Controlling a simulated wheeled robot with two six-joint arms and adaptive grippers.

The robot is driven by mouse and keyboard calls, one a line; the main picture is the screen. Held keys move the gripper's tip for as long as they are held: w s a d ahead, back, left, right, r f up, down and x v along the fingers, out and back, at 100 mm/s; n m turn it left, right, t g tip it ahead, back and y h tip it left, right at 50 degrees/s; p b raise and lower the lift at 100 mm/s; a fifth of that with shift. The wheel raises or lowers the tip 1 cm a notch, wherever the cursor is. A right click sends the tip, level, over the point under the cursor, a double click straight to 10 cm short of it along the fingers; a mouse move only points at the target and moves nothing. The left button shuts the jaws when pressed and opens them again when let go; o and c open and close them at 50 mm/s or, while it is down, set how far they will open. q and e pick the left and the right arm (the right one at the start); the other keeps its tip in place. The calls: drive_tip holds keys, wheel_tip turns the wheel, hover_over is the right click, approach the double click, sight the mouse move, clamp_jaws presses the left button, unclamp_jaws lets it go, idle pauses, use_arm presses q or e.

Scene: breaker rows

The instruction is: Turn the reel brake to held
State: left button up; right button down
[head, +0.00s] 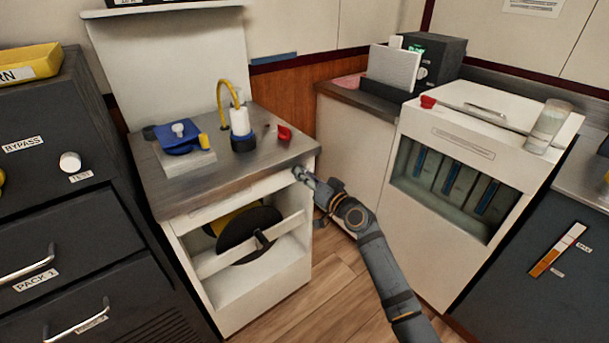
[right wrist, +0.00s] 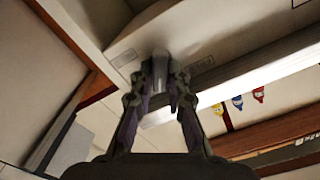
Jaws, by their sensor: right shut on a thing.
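The reel (head: 243,238), a black disc with yellow behind it, sits in the open bay under the steel worktop. My right gripper (head: 303,176) is at the cabinet's upper right front corner, just below the worktop edge. In the right wrist view my right gripper (right wrist: 168,78) is shut on a small grey handle, which I take for the reel brake; the fingers hide most of it. A small label (right wrist: 125,58) is on the pale panel to its left and another (right wrist: 202,65) to its right; I cannot read either. The brake's setting is unclear. My left gripper is out of view.
The worktop (head: 190,195) carries a blue device (head: 180,138), a white bottle with a yellow hose (head: 240,122) and a red part (head: 284,132). A white cabinet (head: 455,215) stands to the right and dark drawers (head: 75,250) to the left. Open floor lies between the cabinets.

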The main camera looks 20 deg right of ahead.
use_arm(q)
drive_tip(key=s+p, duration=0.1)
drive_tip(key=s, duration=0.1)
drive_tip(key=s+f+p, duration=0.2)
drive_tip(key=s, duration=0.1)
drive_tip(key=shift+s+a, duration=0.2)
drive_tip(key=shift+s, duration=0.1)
use_arm(e)
drive_tip(key=m, duration=1.1)
drive_tip(key=shift+d+f+m, duration=0.1)
drive_tip(key=shift+f+m, duration=0.15)
drive_tip(key=shift+m, duration=0.05)
drive_tip(key=c, duration=1.3)
unclamp_jaws()
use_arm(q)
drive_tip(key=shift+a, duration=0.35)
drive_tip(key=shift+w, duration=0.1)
